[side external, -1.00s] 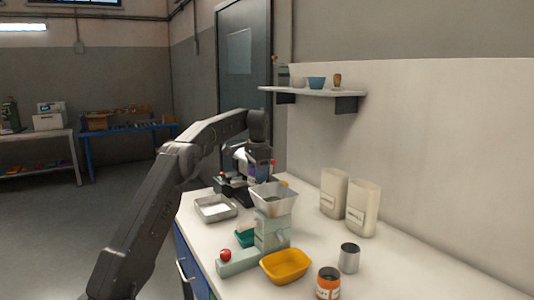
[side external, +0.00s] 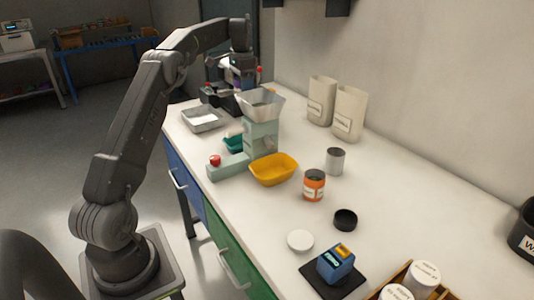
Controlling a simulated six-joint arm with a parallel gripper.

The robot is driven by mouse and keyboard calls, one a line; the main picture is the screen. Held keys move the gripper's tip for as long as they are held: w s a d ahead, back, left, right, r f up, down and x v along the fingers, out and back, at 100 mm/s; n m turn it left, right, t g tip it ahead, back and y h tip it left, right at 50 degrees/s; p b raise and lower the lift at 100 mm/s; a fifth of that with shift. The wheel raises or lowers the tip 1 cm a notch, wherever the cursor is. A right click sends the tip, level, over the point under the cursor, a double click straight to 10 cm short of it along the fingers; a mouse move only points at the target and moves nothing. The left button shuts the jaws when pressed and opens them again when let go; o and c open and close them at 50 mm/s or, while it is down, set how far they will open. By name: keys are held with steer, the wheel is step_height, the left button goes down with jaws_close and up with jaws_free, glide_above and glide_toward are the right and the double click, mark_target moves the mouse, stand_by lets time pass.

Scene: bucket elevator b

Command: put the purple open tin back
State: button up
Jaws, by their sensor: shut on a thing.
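My gripper (side external: 240,66) is at the far end of the bench, beyond the hopper machine, over a dark machine. It is shut on a small purple thing (side external: 236,77), which looks like the purple open tin. The jaws and the dark machine partly hide it, and it is too small to tell whether it touches anything below. An orange open tin (side external: 314,186) and a plain grey open tin (side external: 335,161) stand upright nearer on the bench.
A pale green machine with a hopper (side external: 260,104) stands before my gripper, beside a yellow tub (side external: 273,170) and a metal tray (side external: 202,119). Two cream containers (side external: 349,113) stand by the wall. A black lid (side external: 345,219), white lid (side external: 300,241) and blue device (side external: 336,264) lie nearer.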

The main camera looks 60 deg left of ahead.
steer(key=shift+r, duration=2.35)
steer(key=s+d+r, duration=0.2)
steer(key=d, duration=0.4)
steer(key=s+d+r, duration=0.2)
steer(key=s+d, duration=0.1)
steer(key=d, duration=0.4)
steer(key=s+d+f+n, duration=0.1)
steer(key=s+d+f, duration=0.3)
steer(key=s+d, duration=0.55)
step_height(320, 180, down, 10)
steer(key=d, duration=0.1)
steer(key=w+d+f, duration=0.2)
steer(key=d, duration=0.1)
steer(key=w+d+f, duration=0.2)
steer(key=d+f, duration=0.1)
steer(key=w+d+f, duration=0.2)
steer(key=d, duration=0.2)
steer(key=shift+f, duration=2.4)
